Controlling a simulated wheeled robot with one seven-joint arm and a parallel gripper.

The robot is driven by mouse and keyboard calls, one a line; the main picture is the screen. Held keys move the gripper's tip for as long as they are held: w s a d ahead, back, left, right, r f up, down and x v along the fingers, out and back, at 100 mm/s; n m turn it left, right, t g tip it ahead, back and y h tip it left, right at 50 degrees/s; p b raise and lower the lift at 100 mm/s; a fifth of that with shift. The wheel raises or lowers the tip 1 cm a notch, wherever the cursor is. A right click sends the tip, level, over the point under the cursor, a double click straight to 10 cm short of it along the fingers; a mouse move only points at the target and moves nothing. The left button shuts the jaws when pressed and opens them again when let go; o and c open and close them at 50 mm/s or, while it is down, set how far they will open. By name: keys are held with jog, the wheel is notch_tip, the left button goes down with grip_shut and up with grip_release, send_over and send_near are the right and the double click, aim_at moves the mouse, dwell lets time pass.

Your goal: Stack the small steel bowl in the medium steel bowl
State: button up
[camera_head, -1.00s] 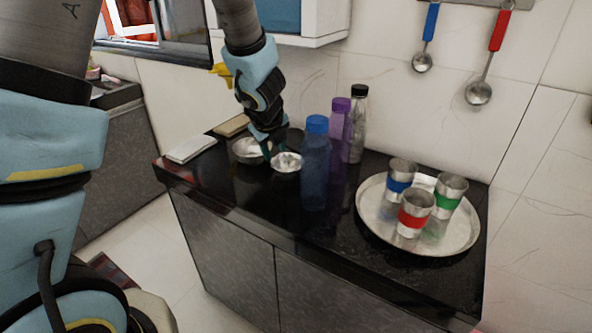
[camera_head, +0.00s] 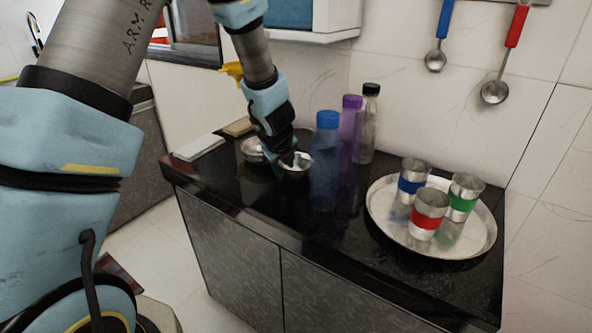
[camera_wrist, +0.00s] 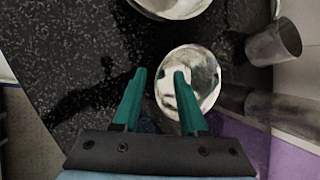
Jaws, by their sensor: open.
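The small steel bowl (camera_head: 297,170) sits on the black counter just left of the blue bottle. It also shows in the wrist view (camera_wrist: 202,78). The medium steel bowl (camera_head: 251,147) stands to its left and further back; only part of it shows at the top of the wrist view (camera_wrist: 172,8). My gripper (camera_head: 287,160) is over the small bowl and partly hides it. In the wrist view my gripper (camera_wrist: 160,74) is open, with the right finger over the bowl's inside and the left finger outside its left rim. I cannot tell whether the fingers touch it.
Blue (camera_head: 325,165), purple (camera_head: 350,130) and clear (camera_head: 369,125) bottles stand close on the right. Further right a round steel tray (camera_head: 393,225) holds three banded cups. A white flat object (camera_head: 198,147) lies at the left. The front counter strip is clear.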

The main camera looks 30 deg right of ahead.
jog(key=shift+c, duration=0.3)
grip_shut()
jog(key=shift+a, duration=0.1)
dwell(0.9)
